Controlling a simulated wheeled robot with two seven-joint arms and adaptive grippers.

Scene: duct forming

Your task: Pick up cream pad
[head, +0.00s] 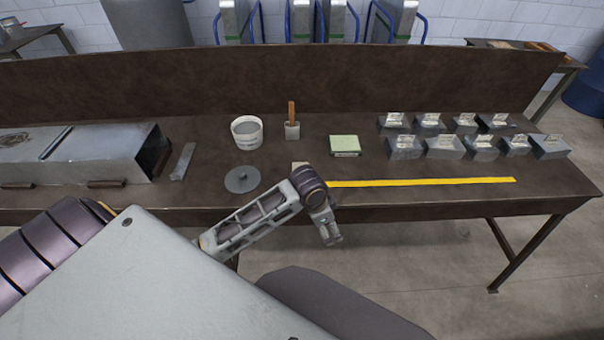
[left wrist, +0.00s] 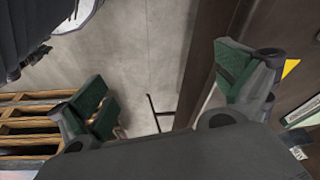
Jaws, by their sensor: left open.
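A small cream pad (head: 299,165) lies near the front of the brown bench, at the left end of a yellow strip. It is mostly hidden behind my left wrist. My left gripper (head: 332,238) hangs in front of the bench's front edge, pointing down, apart from the pad. A pale green pad-like block (head: 344,144) sits behind the strip. My right gripper is not in view.
The yellow strip (head: 425,182) runs along the front of the bench (head: 420,201). Several metal blocks (head: 445,147) stand at right. A white bucket (head: 247,132), a wooden-handled brush (head: 292,122), a grey disc (head: 242,179) and a sheet-metal duct (head: 85,150) are at left.

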